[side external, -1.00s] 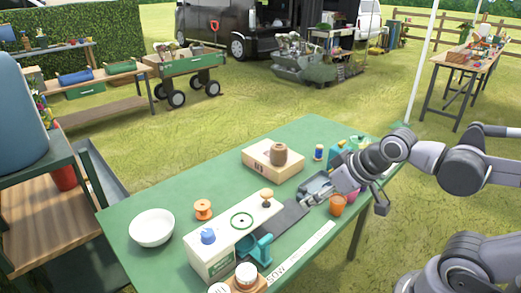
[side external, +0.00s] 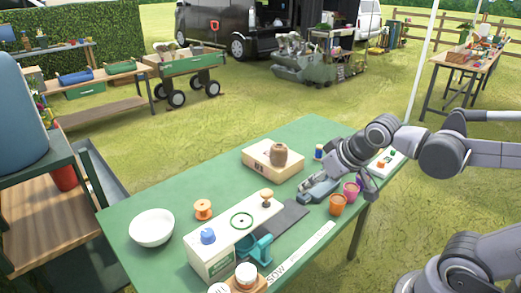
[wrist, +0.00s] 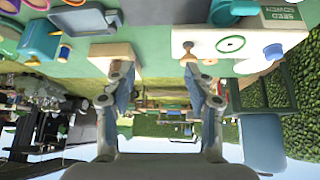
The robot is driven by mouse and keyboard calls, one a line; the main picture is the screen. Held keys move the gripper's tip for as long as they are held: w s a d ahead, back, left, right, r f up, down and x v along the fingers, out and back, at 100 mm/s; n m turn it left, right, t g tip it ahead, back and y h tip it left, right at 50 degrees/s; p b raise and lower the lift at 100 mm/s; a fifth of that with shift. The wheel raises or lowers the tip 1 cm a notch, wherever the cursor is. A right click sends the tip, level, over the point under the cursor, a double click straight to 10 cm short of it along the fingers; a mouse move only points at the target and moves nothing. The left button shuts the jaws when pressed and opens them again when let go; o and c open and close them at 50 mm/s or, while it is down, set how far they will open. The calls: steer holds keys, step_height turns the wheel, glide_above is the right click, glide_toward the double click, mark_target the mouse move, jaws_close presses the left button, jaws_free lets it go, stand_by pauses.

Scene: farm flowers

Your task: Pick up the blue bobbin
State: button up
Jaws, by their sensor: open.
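The blue bobbin (side external: 319,152) is a small upright spool on the far side of the green table, just right of the wooden box. It also shows in the wrist view (wrist: 63,52), at the left, outside the space between my fingers. My gripper (side external: 310,190) is low over the grey tray (side external: 325,188), nearer the camera than the bobbin and apart from it. In the wrist view my gripper (wrist: 157,76) has its two fingers spread with nothing between them. My arm hides part of the table right of the bobbin.
The wooden box (side external: 259,162) bears a brown pot (side external: 279,155). Orange (side external: 337,204) and pink (side external: 351,189) cups stand beside my gripper. An orange bobbin (side external: 203,209), a white bowl (side external: 152,227) and a white box (side external: 205,255) lie to the left. The table's far left is clear.

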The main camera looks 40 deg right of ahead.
steer(key=w+d+f+m+g+h, duration=0.2)
steer(key=w+d+m+h, duration=0.45)
steer(key=w+d, duration=0.95)
steer(key=m+g+h, duration=0.2)
steer(key=m+h, duration=0.3)
steer(key=m, duration=0.3)
glide_toward(318, 149)
steer(key=shift+d+g, duration=0.3)
steer(key=shift+d, duration=0.3)
steer(key=x, duration=0.5)
steer(key=shift+w+d+f, duration=0.1)
steer(key=shift+w+d, duration=0.05)
steer(key=shift+d, duration=0.05)
steer(key=shift+f+x, duration=0.25)
steer(key=shift+x, duration=2.3)
steer(key=shift+w+a, duration=0.15)
